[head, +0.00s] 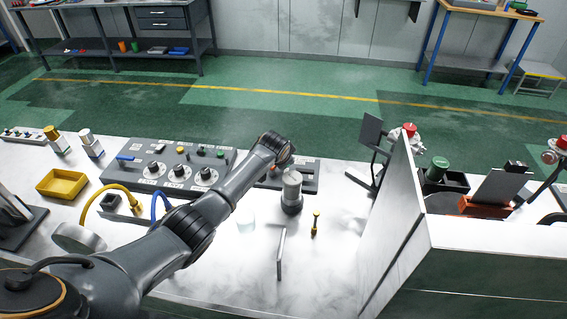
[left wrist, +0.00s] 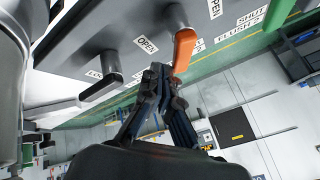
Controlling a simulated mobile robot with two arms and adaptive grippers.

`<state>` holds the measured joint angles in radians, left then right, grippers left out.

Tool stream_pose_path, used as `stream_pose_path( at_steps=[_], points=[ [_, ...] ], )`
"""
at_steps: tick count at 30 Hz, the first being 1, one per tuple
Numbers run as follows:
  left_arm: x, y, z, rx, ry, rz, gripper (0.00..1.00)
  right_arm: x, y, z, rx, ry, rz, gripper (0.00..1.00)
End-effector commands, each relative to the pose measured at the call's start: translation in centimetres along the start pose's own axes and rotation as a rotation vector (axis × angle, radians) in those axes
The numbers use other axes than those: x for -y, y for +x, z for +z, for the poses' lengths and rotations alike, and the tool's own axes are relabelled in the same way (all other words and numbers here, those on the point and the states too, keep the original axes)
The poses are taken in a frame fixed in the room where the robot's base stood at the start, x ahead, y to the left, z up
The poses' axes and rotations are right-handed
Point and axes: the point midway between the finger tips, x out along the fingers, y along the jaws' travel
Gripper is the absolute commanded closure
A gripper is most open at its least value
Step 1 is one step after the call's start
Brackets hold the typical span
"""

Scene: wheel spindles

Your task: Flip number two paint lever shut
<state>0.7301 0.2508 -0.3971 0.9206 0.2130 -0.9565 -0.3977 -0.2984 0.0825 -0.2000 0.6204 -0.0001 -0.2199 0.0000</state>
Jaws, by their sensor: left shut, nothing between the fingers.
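In the left wrist view, a dark panel (left wrist: 75,45) carries a black lever (left wrist: 101,88), an orange lever (left wrist: 183,50) and, at the upper right, a green lever (left wrist: 281,30). Labels reading OPEN, SHUT and FLUSH 2 sit among them. I cannot read a label tying the number two paint lever to one of these. My left gripper (left wrist: 160,70) is shut and empty, its fingertips close by the orange lever's free end; I cannot tell whether they touch. In the head view, part of the panel (head: 305,175) shows beyond my left arm, which hides my left gripper. My right gripper is not in view.
A dial panel (head: 143,176) and yellow tray (head: 62,184) lie to the left. A tall white partition (head: 400,230) stands to the right. A thin bar (head: 280,255) and a small yellow-handled tool (head: 315,222) are nearer.

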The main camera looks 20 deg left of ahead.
Motion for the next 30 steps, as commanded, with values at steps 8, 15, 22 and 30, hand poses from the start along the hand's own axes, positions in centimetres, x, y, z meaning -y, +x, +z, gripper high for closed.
stream_pose_path(
  at_steps=[8,15,22,30],
  points=[
    [0.6,0.4,-0.1,0.078,-0.147,-0.077,1.0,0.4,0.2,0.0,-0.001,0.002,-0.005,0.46],
    [0.8,0.4,0.0,0.085,-0.159,-0.085,1.0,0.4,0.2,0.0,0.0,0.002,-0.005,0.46],
    [0.9,0.1,0.3,0.085,-0.159,-0.084,1.0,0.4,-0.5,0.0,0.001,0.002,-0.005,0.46],
    [1.0,-0.3,1.2,0.085,-0.158,-0.083,1.0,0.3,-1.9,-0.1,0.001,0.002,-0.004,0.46]
  ],
)
